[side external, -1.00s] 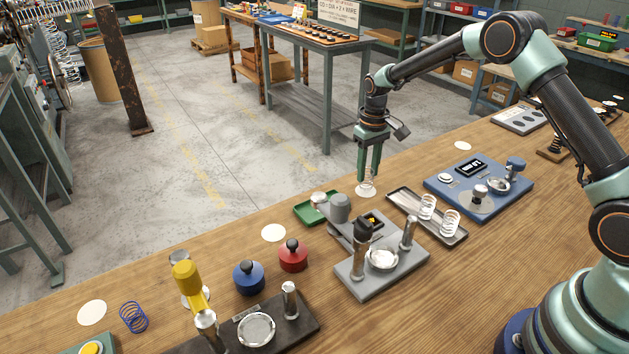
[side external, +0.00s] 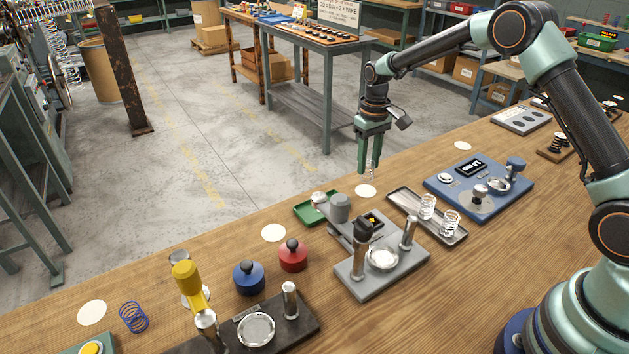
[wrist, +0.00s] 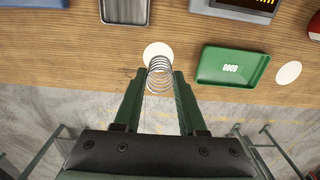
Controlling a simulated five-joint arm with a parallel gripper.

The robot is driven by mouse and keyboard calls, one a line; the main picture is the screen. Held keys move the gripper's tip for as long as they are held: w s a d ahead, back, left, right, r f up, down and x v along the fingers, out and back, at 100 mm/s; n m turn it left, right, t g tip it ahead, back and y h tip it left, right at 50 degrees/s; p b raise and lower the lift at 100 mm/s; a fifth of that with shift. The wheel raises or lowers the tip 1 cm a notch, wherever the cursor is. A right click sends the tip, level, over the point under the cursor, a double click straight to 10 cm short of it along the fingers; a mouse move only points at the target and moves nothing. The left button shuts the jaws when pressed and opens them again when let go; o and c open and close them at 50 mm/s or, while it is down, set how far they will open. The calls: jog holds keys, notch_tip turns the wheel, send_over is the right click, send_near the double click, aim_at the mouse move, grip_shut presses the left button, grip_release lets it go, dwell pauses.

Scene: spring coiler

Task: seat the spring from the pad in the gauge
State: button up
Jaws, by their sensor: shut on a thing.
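My gripper (side external: 369,160) points down and is shut on a steel coil spring (side external: 371,172). The spring hangs upright above a white round pad (side external: 365,191), clear of the bench. In the wrist view the spring (wrist: 159,74) sits between the two green fingers, over the pad (wrist: 155,50). A grey fixture (side external: 352,284) with a shallow round cup (side external: 383,258), two posts and a small yellow display stands nearer the camera. A blue fixture (side external: 510,196) with a dark display stands to the right. I cannot tell which one is the gauge.
A grey tray (side external: 399,201) holding two springs lies between the fixtures. A green tray (side external: 304,211) is left of the grey fixture; it reads "GOOD" in the wrist view (wrist: 232,80). Blue (side external: 249,278) and red (side external: 293,256) knobbed weights and a dark fixture (side external: 300,331) stand at lower left.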

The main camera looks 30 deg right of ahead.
jog(key=s+a+r+n, duration=0.3)
jog(key=s+a, duration=0.3)
jog(key=s, duration=0.4)
jog(key=s+a+r+n, duration=0.2)
jog(key=s+a+n, duration=0.1)
jog(key=s+a, duration=0.55)
jog(key=shift+s+d+f, duration=0.25)
jog(key=shift+d+f, duration=0.05)
jog(key=shift+f, duration=0.5)
jog(key=shift+s+d+f, duration=0.2)
jog(key=shift+d+f, duration=0.1)
jog(key=shift+f, duration=0.55)
jog(key=shift+s+d+f, duration=0.25)
jog(key=shift+d+f, duration=0.05)
jog(key=shift+f, duration=0.5)
jog(key=shift+f, duration=0.65)
jog(key=o, duration=1.4)
jog(key=shift+r, duration=4.4)
